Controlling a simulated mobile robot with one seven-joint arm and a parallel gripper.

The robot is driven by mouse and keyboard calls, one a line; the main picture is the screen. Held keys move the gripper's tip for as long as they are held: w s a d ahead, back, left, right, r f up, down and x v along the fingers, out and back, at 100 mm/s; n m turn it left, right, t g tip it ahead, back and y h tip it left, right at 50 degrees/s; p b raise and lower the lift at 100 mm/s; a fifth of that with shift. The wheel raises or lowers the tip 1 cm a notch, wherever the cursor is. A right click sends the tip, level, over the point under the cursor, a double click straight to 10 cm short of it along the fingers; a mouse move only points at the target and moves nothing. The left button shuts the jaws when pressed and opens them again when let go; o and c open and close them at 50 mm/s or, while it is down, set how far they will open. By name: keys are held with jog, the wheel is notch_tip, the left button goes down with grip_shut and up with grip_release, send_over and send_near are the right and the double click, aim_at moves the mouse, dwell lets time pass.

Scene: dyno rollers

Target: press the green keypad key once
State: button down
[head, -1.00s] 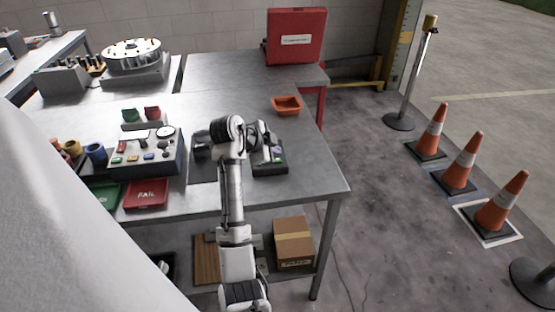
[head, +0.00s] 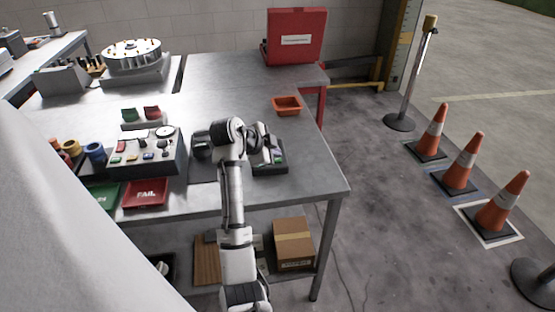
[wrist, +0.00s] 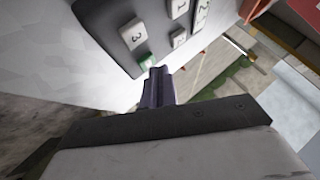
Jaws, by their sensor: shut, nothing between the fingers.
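The dark keypad (wrist: 118,22) with pale numbered keys fills the top of the wrist view. Its green key (wrist: 146,61) sits at the corner nearest my fingers. My gripper (wrist: 158,73) is shut and empty, its fingertips close beside the green key. I cannot tell whether they touch it. In the head view the keypad's dark base (head: 268,170) stands on the bench's right part, partly hidden by my arm. My gripper (head: 275,152) is over it there, and the green key is too small to make out surely.
A control box (head: 150,155) with coloured buttons stands left of my arm, behind a red FAIL tray (head: 145,194). An orange bin (head: 287,106) lies farther back. The bench top (head: 225,95) is clear behind my arm.

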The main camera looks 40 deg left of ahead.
jog(key=shift+f+b, duration=0.3)
jog(key=shift+f, duration=0.1)
dwell(0.3)
jog(key=shift+r+p, duration=0.5)
jog(key=shift+r, duration=0.3)
jog(key=shift+r+p, duration=1.55)
jog(key=shift+r, duration=1)
